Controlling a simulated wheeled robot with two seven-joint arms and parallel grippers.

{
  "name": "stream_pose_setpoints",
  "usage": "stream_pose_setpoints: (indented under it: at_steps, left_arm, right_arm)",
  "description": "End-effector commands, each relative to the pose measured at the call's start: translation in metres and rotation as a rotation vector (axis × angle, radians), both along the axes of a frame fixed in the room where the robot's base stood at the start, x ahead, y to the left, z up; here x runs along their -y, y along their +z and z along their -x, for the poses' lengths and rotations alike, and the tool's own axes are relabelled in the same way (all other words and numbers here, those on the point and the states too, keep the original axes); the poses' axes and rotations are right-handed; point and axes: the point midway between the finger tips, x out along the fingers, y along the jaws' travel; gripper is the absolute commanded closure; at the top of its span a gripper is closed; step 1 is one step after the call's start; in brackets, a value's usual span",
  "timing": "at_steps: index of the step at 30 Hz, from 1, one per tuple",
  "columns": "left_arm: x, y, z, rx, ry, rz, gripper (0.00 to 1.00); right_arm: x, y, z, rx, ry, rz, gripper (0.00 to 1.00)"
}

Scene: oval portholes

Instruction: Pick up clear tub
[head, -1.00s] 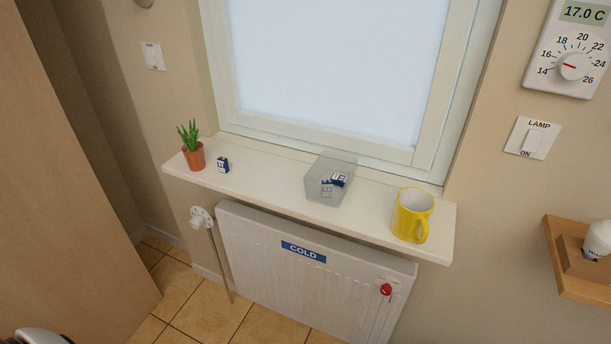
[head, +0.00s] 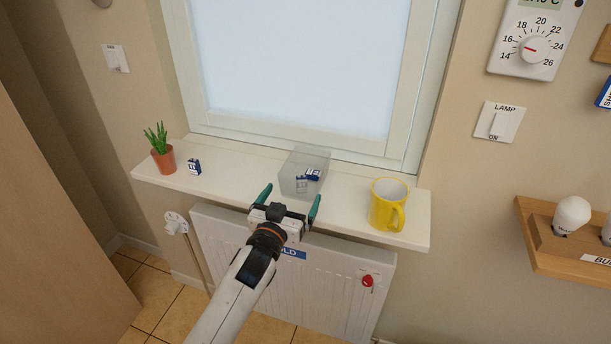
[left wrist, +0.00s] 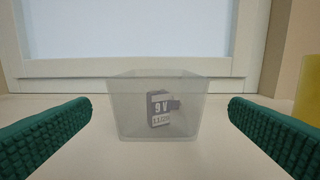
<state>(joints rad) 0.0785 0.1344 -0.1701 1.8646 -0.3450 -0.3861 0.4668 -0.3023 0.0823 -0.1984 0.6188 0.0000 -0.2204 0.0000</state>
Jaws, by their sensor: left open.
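The clear tub (head: 303,172) stands upright on the white windowsill, near its middle, with a dark blue 9 V battery (head: 312,174) in it. In the left wrist view the tub (left wrist: 186,92) is straight ahead, and the battery (left wrist: 158,110) shows through its wall. My left gripper (head: 290,198) is open, its green fingers pointing at the tub from the front. In the wrist view the fingers (left wrist: 160,112) are spread to either side of the tub, with nothing between them touching it. My right gripper is not in view.
A yellow mug (head: 389,204) stands on the sill (head: 228,179) to the right of the tub. A potted plant (head: 162,152) and a small dark blue and white block (head: 194,167) stand to the left. The window is behind, and a radiator (head: 330,285) is below.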

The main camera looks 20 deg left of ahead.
Motion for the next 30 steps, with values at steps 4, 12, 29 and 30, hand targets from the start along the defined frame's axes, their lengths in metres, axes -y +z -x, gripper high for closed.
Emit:
stream_pose_setpoints:
  at_steps: [4,12,29,30]
  left_arm:
    - [0.001,0.003,-0.028,-0.001,0.0,0.001,0.0]
    - [0.002,-0.001,-0.049,-0.003,0.0,0.002,0.0]
    - [0.001,-0.007,-0.099,-0.002,0.0,0.001,0.0]
    - [0.001,-0.007,-0.099,-0.002,0.0,0.001,0.0]
  right_arm:
    - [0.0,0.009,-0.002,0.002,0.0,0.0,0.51]
    - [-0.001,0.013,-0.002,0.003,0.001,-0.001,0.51]
    - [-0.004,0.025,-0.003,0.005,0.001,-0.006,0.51]
    - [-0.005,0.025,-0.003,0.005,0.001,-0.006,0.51]
